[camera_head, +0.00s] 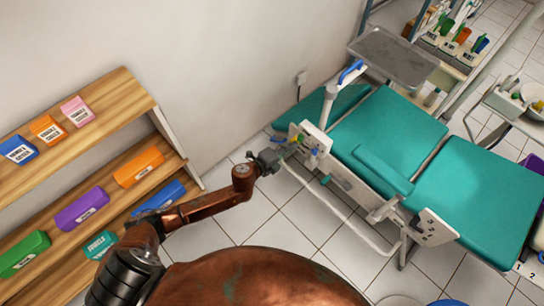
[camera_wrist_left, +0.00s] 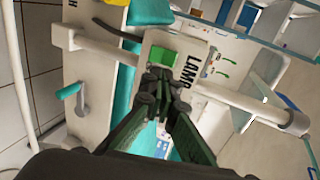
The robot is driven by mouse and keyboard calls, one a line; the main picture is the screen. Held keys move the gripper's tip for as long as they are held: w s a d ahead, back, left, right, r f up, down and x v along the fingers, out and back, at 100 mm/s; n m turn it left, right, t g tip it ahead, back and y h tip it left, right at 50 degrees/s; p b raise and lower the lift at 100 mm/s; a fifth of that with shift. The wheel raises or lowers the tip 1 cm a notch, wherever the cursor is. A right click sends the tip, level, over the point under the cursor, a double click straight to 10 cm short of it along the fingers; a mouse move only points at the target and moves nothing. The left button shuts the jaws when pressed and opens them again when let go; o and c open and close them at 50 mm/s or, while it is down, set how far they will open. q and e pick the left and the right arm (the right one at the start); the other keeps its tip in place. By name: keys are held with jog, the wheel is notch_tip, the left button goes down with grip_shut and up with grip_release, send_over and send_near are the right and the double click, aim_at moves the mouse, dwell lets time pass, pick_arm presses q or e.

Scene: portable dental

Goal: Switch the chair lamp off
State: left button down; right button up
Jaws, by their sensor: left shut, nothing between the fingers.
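The chair lamp's control is a white box (camera_head: 313,140) on the side of the teal dental chair (camera_head: 395,128). In the left wrist view the white panel (camera_wrist_left: 200,48) reads "LAMP" and carries a bright green switch (camera_wrist_left: 164,56). My left gripper (camera_head: 281,154) reaches the box from the left in the head view. In the left wrist view its fingers (camera_wrist_left: 163,80) are shut and empty, with the tips just below the green switch in the picture. I cannot tell whether they touch it. The fingers hide the panel's lower part. My right gripper is not in view.
A wooden shelf (camera_head: 135,95) with coloured boxes stands at the left. A metal tray (camera_head: 393,55) is above the chair's head end. White rails (camera_wrist_left: 235,98) run beside the panel, and a teal-handled lever (camera_wrist_left: 68,92) is at its left. Tiled floor (camera_head: 270,215) is clear below.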

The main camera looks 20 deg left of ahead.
pick_arm(q)
jog(key=r+p+v, duration=0.1)
jog(key=p+v, duration=0.1)
jog(key=v, duration=0.8)
jog(key=shift+p, duration=0.4)
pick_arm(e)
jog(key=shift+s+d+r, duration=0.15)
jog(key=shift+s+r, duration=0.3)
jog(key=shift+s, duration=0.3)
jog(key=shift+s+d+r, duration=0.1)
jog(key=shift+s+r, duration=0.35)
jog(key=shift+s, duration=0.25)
pick_arm(q)
jog(key=shift+w+f, duration=0.1)
jog(key=shift+f, duration=0.05)
